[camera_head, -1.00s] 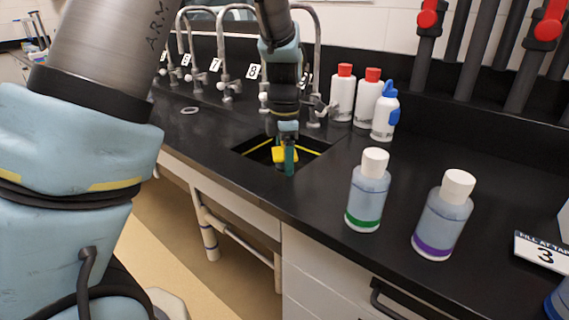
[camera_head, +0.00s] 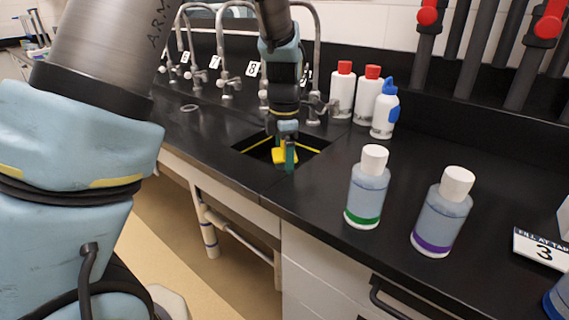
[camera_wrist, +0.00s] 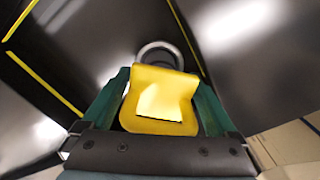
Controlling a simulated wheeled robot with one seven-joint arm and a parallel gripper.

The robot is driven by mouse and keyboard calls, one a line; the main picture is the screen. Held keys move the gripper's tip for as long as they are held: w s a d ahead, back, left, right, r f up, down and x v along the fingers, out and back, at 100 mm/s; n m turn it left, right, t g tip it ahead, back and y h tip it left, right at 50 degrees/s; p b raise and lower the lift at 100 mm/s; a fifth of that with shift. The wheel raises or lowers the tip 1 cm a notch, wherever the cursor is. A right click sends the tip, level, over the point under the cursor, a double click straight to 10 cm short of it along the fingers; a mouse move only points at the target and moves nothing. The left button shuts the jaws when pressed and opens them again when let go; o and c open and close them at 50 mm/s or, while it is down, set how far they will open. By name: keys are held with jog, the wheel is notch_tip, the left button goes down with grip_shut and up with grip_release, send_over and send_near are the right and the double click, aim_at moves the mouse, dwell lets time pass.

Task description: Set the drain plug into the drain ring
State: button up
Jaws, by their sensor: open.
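The drain plug (camera_wrist: 165,98) is yellow and sits between the two teal fingers of my gripper (camera_wrist: 158,76) in the wrist view. The fingers are open, one on each side of it; contact is hard to judge. A metallic drain ring (camera_wrist: 157,47) shows as an arc just beyond the plug, which hides its near part. I cannot tell whether the plug is seated in it. In the head view, my gripper (camera_head: 284,150) points down into the dark sink, and the yellow plug (camera_head: 281,156) is partly hidden by a finger.
The sink has yellow edge lines (camera_head: 258,145). Taps (camera_head: 226,85) stand behind it. White bottles with red caps (camera_head: 343,90) and a blue-topped bottle (camera_head: 385,112) stand to its right. A green-banded bottle (camera_head: 367,190) and a purple-banded bottle (camera_head: 441,215) stand nearer the front edge.

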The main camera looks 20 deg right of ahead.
notch_tip(320, 180, up, 12)
jog(key=shift+r, duration=0.1)
jog(key=a+f+m, duration=0.1)
jog(key=a, duration=0.2)
jog(key=w+a+f+m, duration=0.1)
jog(key=a+m, duration=0.1)
jog(key=a, duration=0.1)
jog(key=w+a+f+m, duration=0.1)
jog(key=a, duration=0.3)
jog(key=shift+w, duration=0.25)
jog(key=a+m, duration=0.1)
jog(key=a, duration=0.1)
jog(key=a+f+m, duration=0.1)
jog(key=a+m, duration=0.1)
jog(key=a+f+m, duration=0.1)
jog(key=a, duration=0.2)
jog(key=shift+s+a+f, duration=0.1)
jog(key=shift+s+f, duration=0.05)
jog(key=shift+s, duration=0.1)
jog(key=s+a+f+m, duration=0.2)
jog(key=s+a+m, duration=0.1)
jog(key=a+m, duration=0.2)
jog(key=s+a+f+m+t, duration=0.1)
jog(key=s+a+f+m, duration=0.1)
jog(key=a, duration=0.6)
jog(key=s+m, duration=0.1)
jog(key=m, duration=0.1)
jog(key=shift+f+m+t, duration=0.15)
jog(key=shift+m+t, duration=0.15)
jog(key=shift+m, duration=0.1)
